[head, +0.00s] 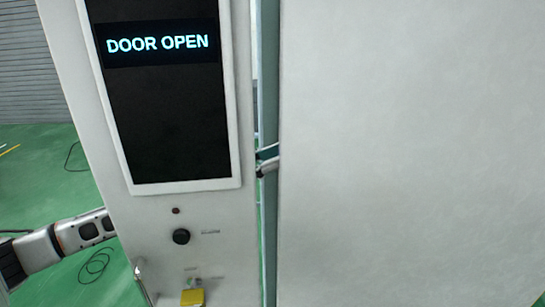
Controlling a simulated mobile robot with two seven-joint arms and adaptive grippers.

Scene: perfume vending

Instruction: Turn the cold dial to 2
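A round black dial (181,236) sits on the white machine panel (225,260), below the dark screen (165,110) that reads "DOOR OPEN". A small label (210,232) is beside the dial, too small to read, so I cannot tell the dial's setting or whether it is the cold dial. My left arm (70,235) comes in from the left and passes out of sight at the panel's left edge. My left gripper is hidden there. My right gripper is not in view. Nothing visible touches the dial.
A dark red button or light (176,210) sits above the dial. A yellow part (193,297) is at the bottom edge. A metal handle (140,270) is at the panel's lower left. A large white panel (410,150) fills the right, past a narrow gap.

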